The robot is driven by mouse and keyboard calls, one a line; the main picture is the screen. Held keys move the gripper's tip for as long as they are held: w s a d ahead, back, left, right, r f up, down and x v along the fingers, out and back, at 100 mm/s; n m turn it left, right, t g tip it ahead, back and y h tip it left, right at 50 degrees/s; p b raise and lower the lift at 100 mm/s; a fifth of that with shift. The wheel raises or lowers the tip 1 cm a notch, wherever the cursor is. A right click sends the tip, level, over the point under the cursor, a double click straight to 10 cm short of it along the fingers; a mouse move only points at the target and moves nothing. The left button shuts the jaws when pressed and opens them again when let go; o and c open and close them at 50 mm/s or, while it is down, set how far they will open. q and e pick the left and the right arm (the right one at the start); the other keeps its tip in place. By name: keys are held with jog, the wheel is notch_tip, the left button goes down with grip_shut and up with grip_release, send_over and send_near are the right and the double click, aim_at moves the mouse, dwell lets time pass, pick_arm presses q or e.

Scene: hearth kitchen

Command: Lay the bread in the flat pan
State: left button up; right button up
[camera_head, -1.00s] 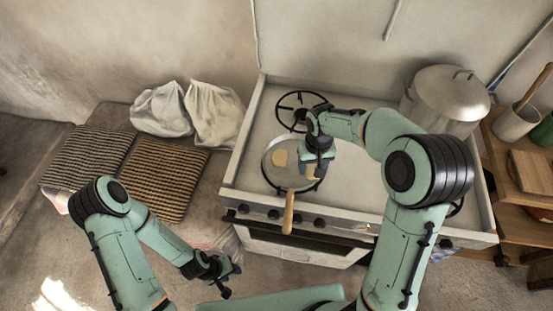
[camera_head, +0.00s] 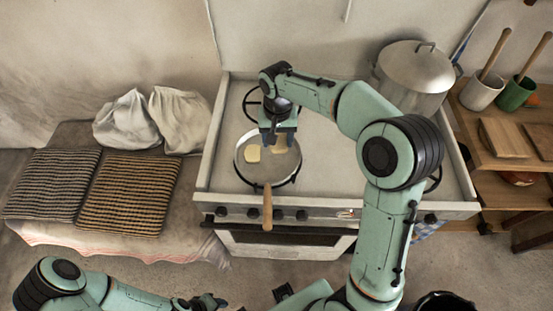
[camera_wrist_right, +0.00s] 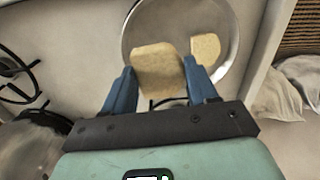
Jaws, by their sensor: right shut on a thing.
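The flat pan (camera_head: 266,174) sits on the stove with its wooden handle (camera_head: 268,208) towards the front. One pale slice of bread (camera_head: 252,153) lies in its left part; it also shows in the right wrist view (camera_wrist_right: 206,47). My right gripper (camera_head: 279,137) is over the pan's back right part, shut on a second slice of bread (camera_wrist_right: 157,68). That slice (camera_head: 279,146) shows just below the fingers, over the pan; I cannot tell whether it touches the pan. My left gripper (camera_head: 206,302) is low at the bottom edge, away from the stove, its fingers unclear.
A large lidded pot (camera_head: 413,70) stands at the back right of the stove (camera_head: 325,180). A wooden shelf with boards (camera_head: 505,138) and utensil pots (camera_head: 481,92) is at the right. A bench with striped cushions (camera_head: 127,195) and cloth sacks (camera_head: 180,118) is at the left.

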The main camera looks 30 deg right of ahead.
aim_at(277, 164)
notch_tip(277, 164, down, 10)
jog(key=shift+w+f+b, duration=0.1)
jog(key=shift+f+b, duration=0.05)
jog(key=shift+b, duration=0.15)
pick_arm(q)
jog(key=shift+s+f, duration=0.35)
jog(key=shift+f, duration=0.15)
pick_arm(e)
jog(key=shift+f, duration=0.2)
pick_arm(q)
jog(key=shift+f, duration=0.15)
pick_arm(e)
jog(key=o, duration=1)
jog(key=shift+r, duration=0.15)
jog(key=shift+r, duration=0.3)
notch_tip(277, 164, up, 12)
jog(key=shift+f+p, duration=0.2)
jog(key=shift+p, duration=0.35)
pick_arm(q)
jog(key=shift+w+r, duration=0.5)
jog(key=shift+r, duration=0.35)
